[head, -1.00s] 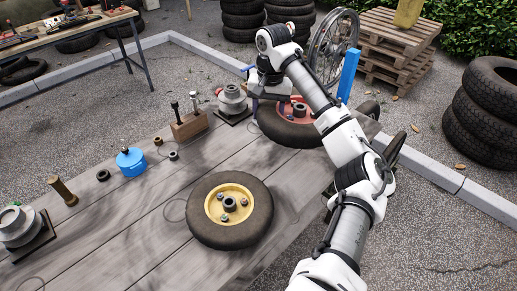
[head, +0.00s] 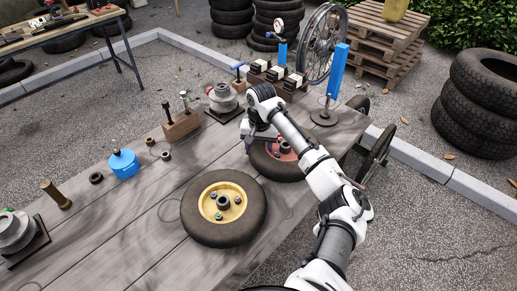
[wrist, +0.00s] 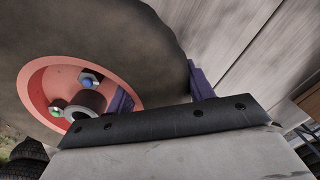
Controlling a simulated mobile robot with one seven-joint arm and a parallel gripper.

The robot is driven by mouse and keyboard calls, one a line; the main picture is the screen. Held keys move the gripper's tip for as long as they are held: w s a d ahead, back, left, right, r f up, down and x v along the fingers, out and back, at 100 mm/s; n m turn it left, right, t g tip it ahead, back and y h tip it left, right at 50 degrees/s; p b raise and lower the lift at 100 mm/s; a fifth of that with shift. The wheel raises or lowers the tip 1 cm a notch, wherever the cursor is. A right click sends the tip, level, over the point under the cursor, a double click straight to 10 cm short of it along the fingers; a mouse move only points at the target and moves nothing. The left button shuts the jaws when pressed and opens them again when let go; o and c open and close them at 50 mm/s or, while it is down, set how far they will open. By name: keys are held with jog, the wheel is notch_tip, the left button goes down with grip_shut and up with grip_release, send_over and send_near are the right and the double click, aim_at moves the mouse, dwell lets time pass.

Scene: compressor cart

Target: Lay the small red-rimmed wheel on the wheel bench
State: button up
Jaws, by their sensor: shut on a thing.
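The small red-rimmed wheel (head: 268,166) is low over the far right part of the grey plank wheel bench (head: 120,235); whether its tyre touches the planks I cannot tell. It looks nearly flat. My gripper (head: 250,148) is shut on the wheel's left side. In the wrist view, the purple fingers of my gripper (wrist: 160,90) pinch the tyre, one finger inside the red rim and one outside. The red rim (wrist: 50,82) shows a dark hub with blue and green nuts there. My arm hides part of the wheel in the head view.
A yellow-rimmed wheel (head: 245,222) lies nearer on the bench. A wooden block with bolts (head: 181,127), a grey flanged hub (head: 222,102) and a blue canister (head: 123,164) stand to the left. Black-and-white blocks and a blue post (head: 338,70) stand behind.

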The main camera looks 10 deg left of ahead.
jog(key=shift+f, duration=0.3)
jog(key=o, duration=1.1)
jog(key=shift+f, duration=0.15)
jog(key=shift+c, duration=0.2)
jog(key=r+b, duration=0.2)
jog(key=r, duration=1)
jog(key=shift+d+r, duration=0.1)
jog(key=shift+d, duration=0.1)
